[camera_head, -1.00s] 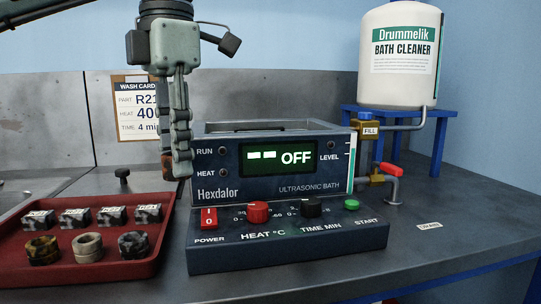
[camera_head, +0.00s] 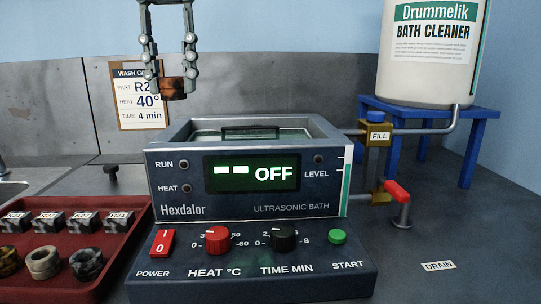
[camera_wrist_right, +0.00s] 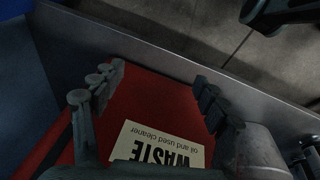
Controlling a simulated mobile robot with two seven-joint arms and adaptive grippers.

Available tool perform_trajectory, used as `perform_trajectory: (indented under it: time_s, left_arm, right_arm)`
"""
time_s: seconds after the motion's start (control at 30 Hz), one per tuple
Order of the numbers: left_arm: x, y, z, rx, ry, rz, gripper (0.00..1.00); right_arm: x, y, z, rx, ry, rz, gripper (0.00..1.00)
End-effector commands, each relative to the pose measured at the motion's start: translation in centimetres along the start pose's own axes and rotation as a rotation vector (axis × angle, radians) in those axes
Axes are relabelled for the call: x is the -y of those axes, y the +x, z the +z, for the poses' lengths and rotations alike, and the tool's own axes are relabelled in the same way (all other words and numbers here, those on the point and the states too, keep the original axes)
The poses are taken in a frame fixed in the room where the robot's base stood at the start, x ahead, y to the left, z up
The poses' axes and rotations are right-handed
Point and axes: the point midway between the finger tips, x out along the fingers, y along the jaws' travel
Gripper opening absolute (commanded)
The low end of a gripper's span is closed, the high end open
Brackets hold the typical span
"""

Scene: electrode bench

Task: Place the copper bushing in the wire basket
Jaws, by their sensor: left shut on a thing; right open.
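My left gripper (camera_head: 171,84) is at the upper left of the head view, fingers pointing down. It is shut on the copper bushing (camera_head: 174,90), a brown-orange ring held in the air in front of the wash card, left of the ultrasonic bath. The basket's mesh is hidden by the bath's front wall. My right gripper (camera_wrist_right: 157,97) is open and empty in the right wrist view, above a red container (camera_wrist_right: 135,85) with a "WASTE" label.
A red tray (camera_head: 105,232) at the lower left holds labelled blocks and several other rings. The bath's control panel (camera_head: 255,285) juts out in front; its display reads OFF. A blue stand (camera_head: 480,113) with a white cleaner tank (camera_head: 425,75) and pipes stands at the right.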

Motion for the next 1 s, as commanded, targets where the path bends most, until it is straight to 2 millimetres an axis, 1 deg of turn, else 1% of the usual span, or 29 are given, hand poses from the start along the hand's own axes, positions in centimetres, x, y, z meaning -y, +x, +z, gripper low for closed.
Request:
perform_trajectory:
  time_s: [0.03,0.07,0.17,0.27,0.5,0.6,0.7,0.87,1.0]
  left_arm:
    - [-0.5,-0.5,0.1,0.001,-0.027,-0.001,0.0]
    - [-0.6,-0.6,0.1,0.001,-0.038,-0.001,0.0]
    - [-0.3,-0.2,0.2,0.0,-0.058,0.001,0.0]
    - [1.3,0.9,0.4,-0.002,-0.058,0.001,0.0]
    - [6.8,4.1,1.1,-0.002,-0.057,0.0,0.0]
    - [8.6,5.1,1.4,-0.002,-0.058,0.002,0.0]
    - [9.9,5.7,1.6,0.0,-0.059,0.001,0.0]
    - [10.6,6.7,1.8,0.0,-0.06,0.0,0.0]
    - [10.5,8.8,1.8,0.0,-0.06,0.0,0.0]
  right_arm:
    - [0.8,-0.3,0.2,0.005,-0.001,-0.009,0.73]
    - [1.1,-0.3,0.2,0.007,-0.002,-0.013,0.73]
    - [1.6,-0.6,0.2,0.007,-0.004,-0.017,0.73]
    - [1.6,-1.3,-0.3,0.001,-0.004,-0.013,0.73]
    - [1.0,-3.6,-1.2,-0.006,-0.007,0.001,0.73]
    - [1.0,-3.7,-1.2,-0.005,-0.007,0.002,0.73]
    - [1.0,-3.5,-1.1,-0.002,-0.007,0.0,0.73]
    - [1.1,-3.3,-1.1,-0.003,-0.007,-0.001,0.73]
    - [1.0,-3.6,-1.3,-0.006,-0.007,0.001,0.73]
